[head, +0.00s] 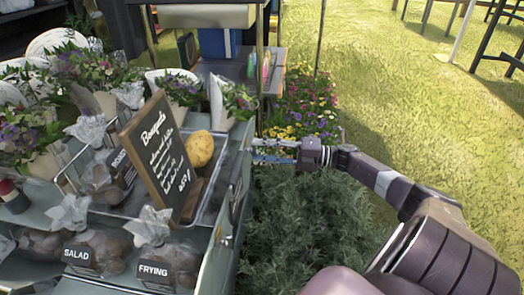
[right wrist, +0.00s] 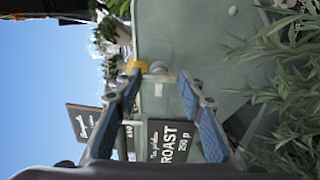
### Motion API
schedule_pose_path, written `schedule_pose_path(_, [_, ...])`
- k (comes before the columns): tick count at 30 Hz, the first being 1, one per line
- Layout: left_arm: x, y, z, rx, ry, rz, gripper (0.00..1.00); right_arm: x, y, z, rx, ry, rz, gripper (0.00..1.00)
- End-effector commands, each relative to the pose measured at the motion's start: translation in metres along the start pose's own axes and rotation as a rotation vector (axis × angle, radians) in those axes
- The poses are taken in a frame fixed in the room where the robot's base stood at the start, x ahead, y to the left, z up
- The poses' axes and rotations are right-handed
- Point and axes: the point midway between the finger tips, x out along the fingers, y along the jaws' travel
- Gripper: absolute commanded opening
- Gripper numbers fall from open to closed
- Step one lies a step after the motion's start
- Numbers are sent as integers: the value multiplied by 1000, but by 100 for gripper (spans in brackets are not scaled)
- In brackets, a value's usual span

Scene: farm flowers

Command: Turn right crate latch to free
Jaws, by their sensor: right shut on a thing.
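In the right wrist view a small pale latch (right wrist: 158,70) sticks out from the grey-green crate side (right wrist: 205,45). In the head view my right gripper (head: 259,150) reaches in from the right to the outer right side of the stall. The latch cannot be made out in the head view, and its turn angle is unclear. My left gripper is in neither view.
Bagged potatoes (head: 168,262) and bouquets (head: 180,90) fill the stall. Leafy plants (head: 300,225) grow below my arm. Open grass (head: 400,110) lies right.

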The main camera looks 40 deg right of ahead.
Motion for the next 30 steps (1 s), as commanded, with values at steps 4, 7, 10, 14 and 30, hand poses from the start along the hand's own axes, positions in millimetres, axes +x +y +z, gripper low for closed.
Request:
schedule_pose_path(4, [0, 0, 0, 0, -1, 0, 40, 0, -1, -1, -6, 2, -3, 12])
schedule_pose_path(7, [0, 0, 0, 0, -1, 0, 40, 0, -1, -1, -6, 2, -3, 12])
schedule_pose_path(10, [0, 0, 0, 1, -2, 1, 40, 0, -2, -1, -6, 2, -3, 12])
schedule_pose_path(14, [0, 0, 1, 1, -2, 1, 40, 0, -2, -1, -5, 2, -3, 45])
schedule_pose_path(30, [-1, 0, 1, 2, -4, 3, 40, -18, -2, 0, -2, -1, -6, 54])
